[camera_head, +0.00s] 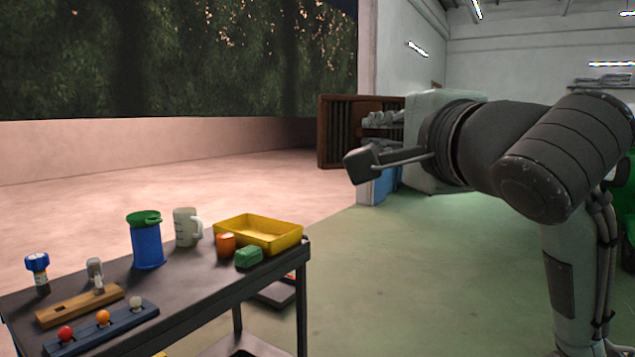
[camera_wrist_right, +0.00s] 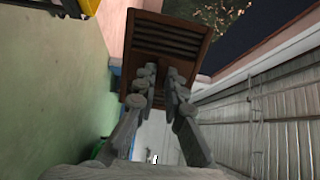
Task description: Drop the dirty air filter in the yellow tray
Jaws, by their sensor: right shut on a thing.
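The dirty air filter (camera_head: 338,131) is a brown slatted frame held up in the air, right of the yellow tray. My right gripper (camera_head: 365,134) is shut on its edge. In the right wrist view the filter (camera_wrist_right: 165,42) shows beyond the two fingers of the right gripper (camera_wrist_right: 164,92). The yellow tray (camera_head: 285,240) sits at the far right end of the dark cart top, lower than the filter and apart from it; its visible inside looks empty. My left gripper is not in view.
The cart (camera_head: 200,290) carries a blue can with green lid (camera_head: 147,243), a white jug (camera_head: 187,227), an orange cup (camera_head: 225,244), a green block (camera_head: 249,257), a wooden block (camera_head: 80,306) and a rail with coloured knobs (camera_head: 103,325). Open floor lies right of the cart.

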